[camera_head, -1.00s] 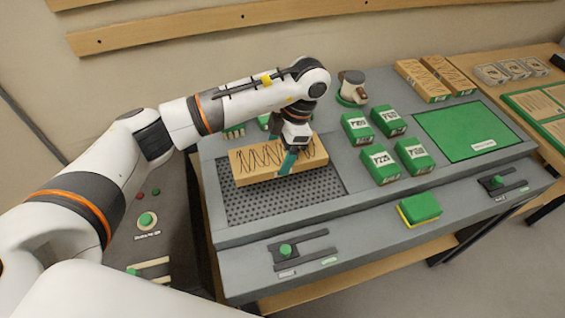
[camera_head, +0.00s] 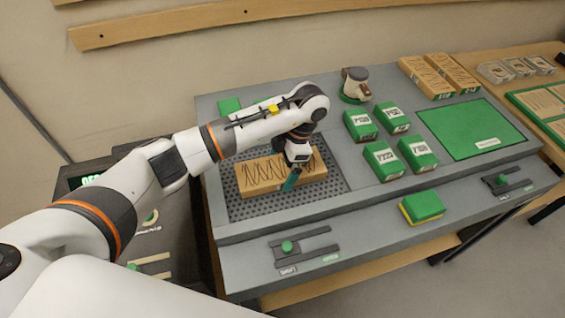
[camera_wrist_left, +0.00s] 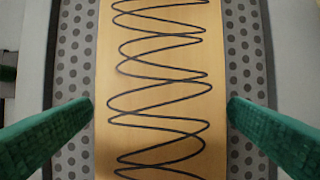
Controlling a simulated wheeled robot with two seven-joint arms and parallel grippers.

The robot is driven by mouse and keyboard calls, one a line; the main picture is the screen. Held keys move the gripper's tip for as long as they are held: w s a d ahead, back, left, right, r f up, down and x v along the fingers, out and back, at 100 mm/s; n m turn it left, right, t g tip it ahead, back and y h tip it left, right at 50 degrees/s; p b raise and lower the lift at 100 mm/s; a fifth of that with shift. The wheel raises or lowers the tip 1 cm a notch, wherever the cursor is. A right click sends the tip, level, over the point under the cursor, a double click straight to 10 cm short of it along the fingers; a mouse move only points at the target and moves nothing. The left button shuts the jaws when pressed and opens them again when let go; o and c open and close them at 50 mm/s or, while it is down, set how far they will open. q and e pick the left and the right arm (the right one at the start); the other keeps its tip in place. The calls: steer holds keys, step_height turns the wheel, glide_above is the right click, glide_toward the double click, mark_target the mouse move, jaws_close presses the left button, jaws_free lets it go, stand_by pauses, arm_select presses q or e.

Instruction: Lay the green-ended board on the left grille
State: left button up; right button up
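The board (camera_head: 262,183), light wood with a black zigzag line, lies flat on the left grille (camera_head: 242,211), a dark perforated panel. Its long side runs left to right in the head view. The board also shows in the left wrist view (camera_wrist_left: 160,75), with perforated metal on both sides. My left gripper (camera_head: 291,181) is over the board's right half. Its green fingers (camera_wrist_left: 160,108) stand on either side of the board, with a narrow gap at each edge, so it looks open. The board's ends are not clear in the wrist view. My right gripper is not in view.
Several green boxes (camera_head: 383,160) stand right of the grille, and a green panel (camera_head: 460,128) lies beyond them. More boards (camera_head: 452,73) lie at the back right. A small brown-and-white device (camera_head: 355,84) stands behind the boxes. A green-knobbed slider (camera_head: 287,246) is in front.

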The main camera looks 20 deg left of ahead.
arm_select(q)
steer(key=shift+r, duration=0.1)
steer(key=v, duration=1.2)
steer(key=shift+s, duration=0.1)
